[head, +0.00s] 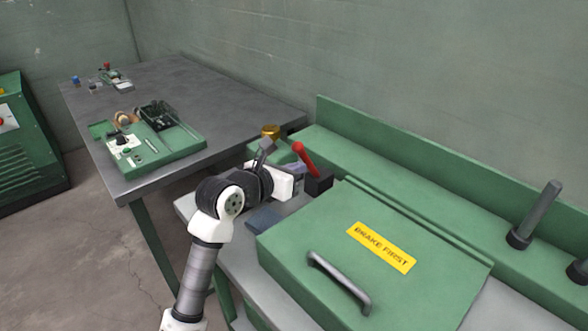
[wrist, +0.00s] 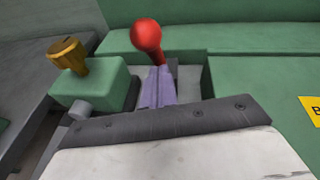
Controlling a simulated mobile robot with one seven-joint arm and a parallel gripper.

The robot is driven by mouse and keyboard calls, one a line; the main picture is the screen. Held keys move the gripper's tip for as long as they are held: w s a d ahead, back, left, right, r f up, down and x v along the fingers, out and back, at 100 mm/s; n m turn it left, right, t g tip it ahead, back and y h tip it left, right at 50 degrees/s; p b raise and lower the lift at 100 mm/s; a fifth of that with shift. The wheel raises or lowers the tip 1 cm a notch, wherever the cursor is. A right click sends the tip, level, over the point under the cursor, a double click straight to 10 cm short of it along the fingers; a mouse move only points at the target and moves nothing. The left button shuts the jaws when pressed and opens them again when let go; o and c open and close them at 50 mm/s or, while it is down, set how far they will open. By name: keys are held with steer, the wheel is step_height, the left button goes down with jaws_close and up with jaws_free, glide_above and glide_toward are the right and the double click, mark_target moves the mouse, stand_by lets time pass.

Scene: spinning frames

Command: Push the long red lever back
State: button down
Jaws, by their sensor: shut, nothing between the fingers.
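The long red lever (head: 305,158) rises from a dark block (head: 319,182) at the left end of the green machine and leans toward the upper left in the head view. In the wrist view its rounded red knob (wrist: 147,36) stands just beyond the fingertips, with its lower part hidden behind them. My gripper (head: 299,170) is shut and empty, its purple fingers (wrist: 157,84) pointing at the lever. It is close to the lever; I cannot tell whether they touch.
A green box with a brass knob (wrist: 68,54) stands left of the fingers. A green cover (head: 330,265) with a black handle and a yellow "BRAKE FIRST" label (head: 381,247) lies right of my arm. A grey table (head: 215,95) with a green tray stands behind left.

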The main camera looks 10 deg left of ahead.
steer(key=shift+w+d+r+g+y+p, duration=0.2)
steer(key=shift+w+r+g+p, duration=0.15)
steer(key=shift+r, duration=0.1)
steer(key=shift+w+d+r+g+y+p, duration=0.2)
steer(key=shift+r+g+p, duration=0.1)
steer(key=shift+r+g, duration=0.1)
steer(key=w+d+r+m+g+y, duration=0.1)
steer(key=w+d+g+y, duration=0.3)
steer(key=w, duration=0.5)
steer(key=shift+d+r+g, duration=0.6)
steer(key=shift+d+g, duration=0.4)
steer(key=shift+g, duration=0.25)
steer(key=shift+w+d, duration=0.1)
steer(key=shift+r, duration=0.15)
